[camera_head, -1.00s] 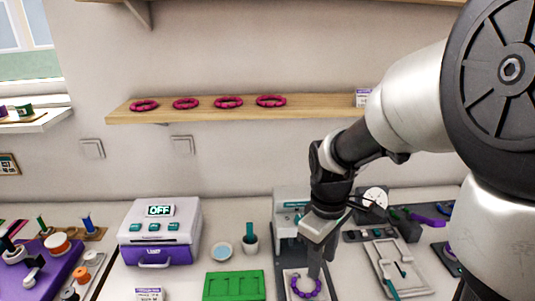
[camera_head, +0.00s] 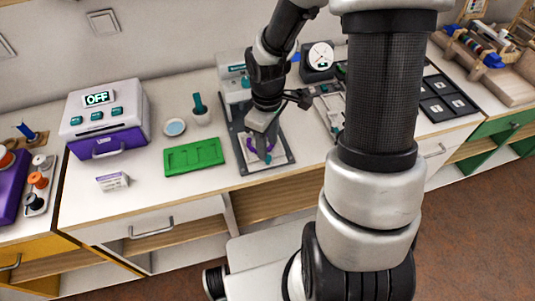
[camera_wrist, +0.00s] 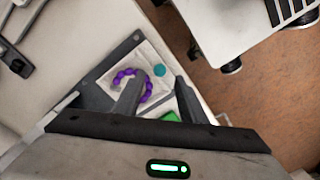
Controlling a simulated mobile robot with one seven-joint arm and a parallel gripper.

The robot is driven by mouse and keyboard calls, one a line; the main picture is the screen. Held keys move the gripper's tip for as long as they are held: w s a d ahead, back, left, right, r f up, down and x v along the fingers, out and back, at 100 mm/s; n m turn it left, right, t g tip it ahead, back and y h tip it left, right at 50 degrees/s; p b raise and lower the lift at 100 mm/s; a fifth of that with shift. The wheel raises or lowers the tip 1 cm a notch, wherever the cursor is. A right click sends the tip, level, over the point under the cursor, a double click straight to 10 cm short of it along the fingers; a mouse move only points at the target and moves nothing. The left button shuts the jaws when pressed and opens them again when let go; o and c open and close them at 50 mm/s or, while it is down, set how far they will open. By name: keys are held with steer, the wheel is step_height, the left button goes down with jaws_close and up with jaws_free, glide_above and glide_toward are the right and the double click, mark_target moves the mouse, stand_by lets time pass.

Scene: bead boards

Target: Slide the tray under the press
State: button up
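The press (camera_head: 229,70) stands against the back of the counter, with a grey column and a dark grey base (camera_head: 284,155) reaching forward. A pale tray (camera_head: 250,158) lies on that base, in front of the press head, with a curved row of purple beads on it. The tray (camera_wrist: 147,54) also shows in the wrist view, with a round teal knob (camera_wrist: 159,70) beside the beads. My gripper (camera_head: 262,151) hangs low over the tray and partly hides it. In the wrist view its two fingers (camera_wrist: 160,100) are spread apart with nothing clearly held between them.
A green board (camera_head: 193,156) lies left of the press base. A purple and white box reading OFF (camera_head: 104,115) stands further left, with a small card (camera_head: 112,181) in front. The counter's front edge is close.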

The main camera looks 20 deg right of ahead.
steer(key=shift+f+b, duration=0.35)
steer(key=shift+f, duration=2)
jaws_close()
